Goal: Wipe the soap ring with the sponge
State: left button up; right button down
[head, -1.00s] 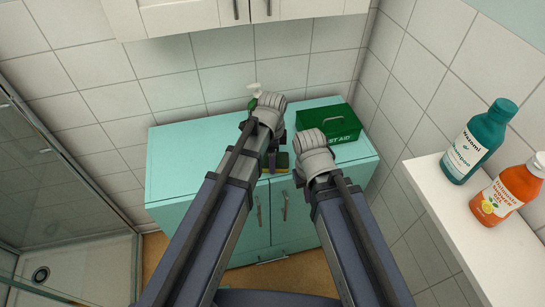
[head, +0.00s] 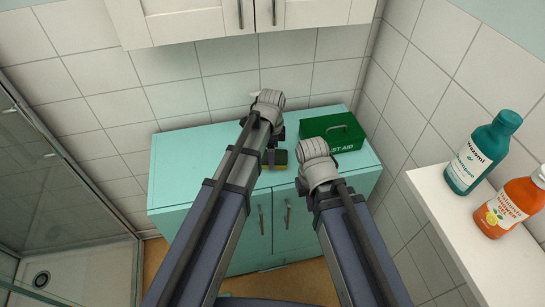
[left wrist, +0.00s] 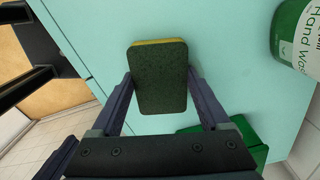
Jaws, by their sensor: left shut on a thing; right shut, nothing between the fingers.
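The sponge (head: 281,160), dark green on one face and yellow on the other, is held over the turquoise cabinet top near its front edge. My left gripper (head: 272,152) is shut on it. In the left wrist view the sponge (left wrist: 160,80) sits between the two fingers, its dark face toward the camera. I cannot tell whether it touches the top. My right gripper (head: 306,184) is at the cabinet's front edge, right of the sponge; its fingers are mostly hidden and it holds nothing. No soap ring shows; my left arm and the sponge cover part of the top.
The cabinet top (head: 190,165) is clear on the left. A green first aid box (head: 333,134) stands at its back right. A hand wash bottle (left wrist: 297,38) stands on the top, mostly hidden in the head view. A white shelf (head: 425,185) at right holds shampoo (head: 480,155) and an orange bottle (head: 510,208).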

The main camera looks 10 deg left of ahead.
pick_arm(q)
jog(key=shift+w+a, duration=0.25)
jog(key=shift+w, duration=0.35)
jog(key=shift+w+a, duration=0.2)
jog(key=shift+w, duration=0.35)
jog(key=shift+w, duration=0.1)
jog(key=shift+w+a, duration=0.35)
jog(key=shift+w, duration=0.5)
jog(key=shift+w+a, duration=0.3)
jog(key=shift+w, duration=0.55)
jog(key=shift+s, duration=0.15)
jog(key=shift+s+d, duration=0.35)
jog(key=shift+s, duration=0.55)
jog(key=shift+s+d, duration=0.35)
jog(key=shift+s, duration=0.5)
jog(key=shift+s+d+r, duration=0.1)
jog(key=shift+s+d, duration=0.2)
jog(key=shift+s, duration=0.55)
jog(key=shift+s+d, duration=0.25)
jog(key=shift+s, duration=0.55)
